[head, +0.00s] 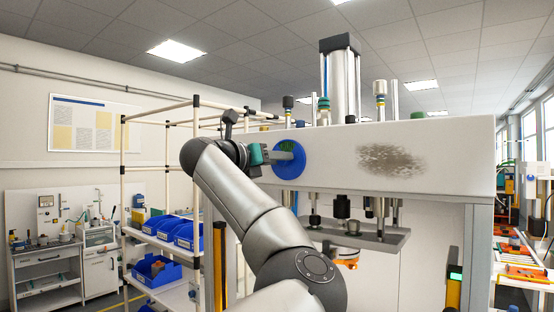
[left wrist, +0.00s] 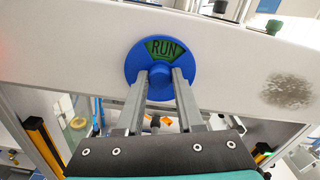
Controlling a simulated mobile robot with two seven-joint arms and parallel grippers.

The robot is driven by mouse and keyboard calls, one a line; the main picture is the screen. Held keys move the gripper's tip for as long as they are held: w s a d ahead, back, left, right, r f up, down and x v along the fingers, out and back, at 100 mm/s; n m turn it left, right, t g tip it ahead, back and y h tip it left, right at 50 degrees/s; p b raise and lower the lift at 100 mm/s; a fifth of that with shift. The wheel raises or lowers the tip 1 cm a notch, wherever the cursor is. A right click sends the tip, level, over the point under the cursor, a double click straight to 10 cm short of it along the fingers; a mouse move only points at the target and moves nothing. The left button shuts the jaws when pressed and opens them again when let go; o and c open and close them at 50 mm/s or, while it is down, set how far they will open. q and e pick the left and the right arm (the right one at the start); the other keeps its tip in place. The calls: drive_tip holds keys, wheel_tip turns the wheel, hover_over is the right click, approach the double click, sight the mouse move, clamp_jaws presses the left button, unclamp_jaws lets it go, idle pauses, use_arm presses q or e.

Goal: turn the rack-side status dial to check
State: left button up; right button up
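The status dial (head: 289,168) is a round blue disc on the left end of the press's white beam. In the left wrist view, its face (left wrist: 133,66) has a green window reading RUN at the top and a blue knob (left wrist: 160,86) in the middle. My left gripper (head: 284,155) reaches the dial from the left in the head view. In the left wrist view, its two fingers (left wrist: 160,80) stand on either side of the knob, which fills the gap between them. The fingertips hide parts of the disc. My right gripper is in neither view.
The white press beam (head: 440,150) has a worn dark patch. A cylinder (head: 341,85) stands above it and a grey plate (head: 360,236) hangs below. A rack with blue bins (head: 158,270) stands to the left, close to my arm.

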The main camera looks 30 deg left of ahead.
use_arm(q)
clamp_jaws()
